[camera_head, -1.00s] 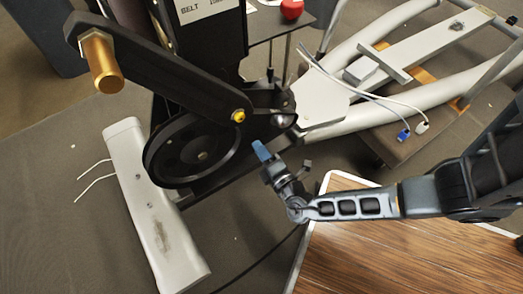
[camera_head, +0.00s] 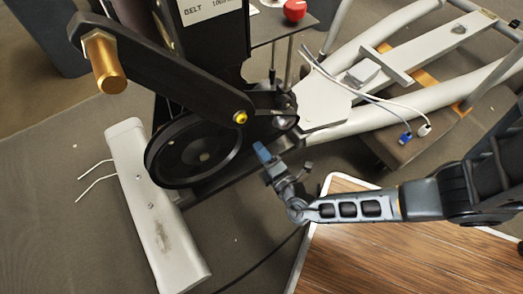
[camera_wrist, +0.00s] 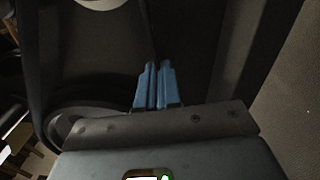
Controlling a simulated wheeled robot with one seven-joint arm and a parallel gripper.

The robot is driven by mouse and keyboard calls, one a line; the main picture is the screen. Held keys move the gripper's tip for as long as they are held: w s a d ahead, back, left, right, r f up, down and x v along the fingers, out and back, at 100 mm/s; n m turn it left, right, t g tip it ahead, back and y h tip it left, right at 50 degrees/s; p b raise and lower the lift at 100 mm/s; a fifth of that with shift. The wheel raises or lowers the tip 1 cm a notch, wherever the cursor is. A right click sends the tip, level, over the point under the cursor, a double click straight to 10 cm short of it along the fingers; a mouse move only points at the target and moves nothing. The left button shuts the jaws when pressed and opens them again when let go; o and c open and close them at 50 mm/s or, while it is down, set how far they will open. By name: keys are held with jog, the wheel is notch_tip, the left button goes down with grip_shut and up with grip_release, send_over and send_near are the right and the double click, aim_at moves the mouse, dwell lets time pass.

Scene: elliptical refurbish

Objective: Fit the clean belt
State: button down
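The large black drive pulley (camera_head: 193,152) is mounted low on the upright frame, behind the crank arm (camera_head: 175,85). A dark belt strand (camera_wrist: 148,28) comes down to my blue fingertips in the wrist view. In that view a dark band also curves down the left towards the round pulley (camera_wrist: 75,122). My gripper (camera_head: 262,152) is just right of the large pulley, below the shiny metal roller end (camera_head: 283,121). Its blue fingers (camera_wrist: 157,85) are close together, with the thin strand seemingly pinched between them. The belt's full path is dark and partly hidden.
A wooden-topped table (camera_head: 400,245) lies below my arm. A pale rail (camera_head: 160,205) lies on the floor at left. White cables with a blue connector (camera_head: 405,139) hang by the pale frame tubes (camera_head: 375,115). A red knob (camera_head: 295,10) stands above the frame.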

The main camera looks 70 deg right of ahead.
jog(key=shift+w+d, duration=0.2)
jog(key=shift+w, duration=0.15)
dwell(0.4)
jog(key=c, duration=1.2)
grip_release()
jog(key=shift+c, duration=0.2)
jog(key=p+v, duration=0.1)
jog(key=v, duration=0.6)
jog(key=shift+s+a, duration=0.25)
jog(key=shift+s, duration=0.1)
